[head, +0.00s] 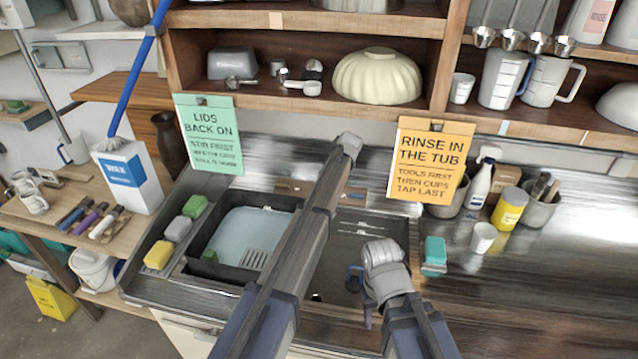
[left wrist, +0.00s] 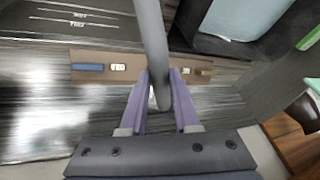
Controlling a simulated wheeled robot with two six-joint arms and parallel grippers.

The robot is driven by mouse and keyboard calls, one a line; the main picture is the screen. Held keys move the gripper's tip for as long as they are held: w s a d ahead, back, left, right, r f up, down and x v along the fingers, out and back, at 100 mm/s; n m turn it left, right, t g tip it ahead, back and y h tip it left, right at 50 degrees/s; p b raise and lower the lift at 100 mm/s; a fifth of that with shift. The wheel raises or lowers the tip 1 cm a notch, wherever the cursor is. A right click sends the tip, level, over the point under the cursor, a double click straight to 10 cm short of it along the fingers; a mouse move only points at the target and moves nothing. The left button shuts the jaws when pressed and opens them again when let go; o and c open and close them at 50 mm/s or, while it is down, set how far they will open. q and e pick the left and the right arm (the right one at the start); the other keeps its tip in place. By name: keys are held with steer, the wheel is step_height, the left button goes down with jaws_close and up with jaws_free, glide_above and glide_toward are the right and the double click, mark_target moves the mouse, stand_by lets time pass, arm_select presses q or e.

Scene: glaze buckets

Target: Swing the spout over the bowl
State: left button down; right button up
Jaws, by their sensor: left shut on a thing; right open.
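The spout (left wrist: 152,35) is a smooth grey tube in the left wrist view. My left gripper (left wrist: 160,88) is shut on it, with a purple finger on each side. The tube runs above the strip between the two sink bowls; in the head view my left arm hides the grip. The left sink bowl (head: 207,225) holds a dark tub with pale blue water (head: 245,228). The right sink bowl (head: 388,226) is dark, with marked lines on its back wall. My right gripper (head: 360,294) is open, over the front of the right bowl.
A green card (head: 210,130) and an orange card (head: 430,155) hang from the shelf. Several sponges (head: 178,229) lie on the left ledge. A teal sponge (head: 434,252) lies right of the bowls. A cream bowl (head: 377,77) stands on the shelf. The right front counter is clear.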

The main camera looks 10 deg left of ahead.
arm_select(q)
steer(key=shift+w+d+n+g+y, duration=0.15)
steer(key=shift+w+d+n+g, duration=0.2)
steer(key=shift+d+n, duration=0.35)
steer(key=shift+w+d+n+g+y, duration=0.15)
steer(key=shift+w+d+n, duration=0.25)
steer(key=shift+d+n, duration=0.25)
steer(key=c, duration=0.7)
jaws_free()
steer(key=shift+o, duration=0.2)
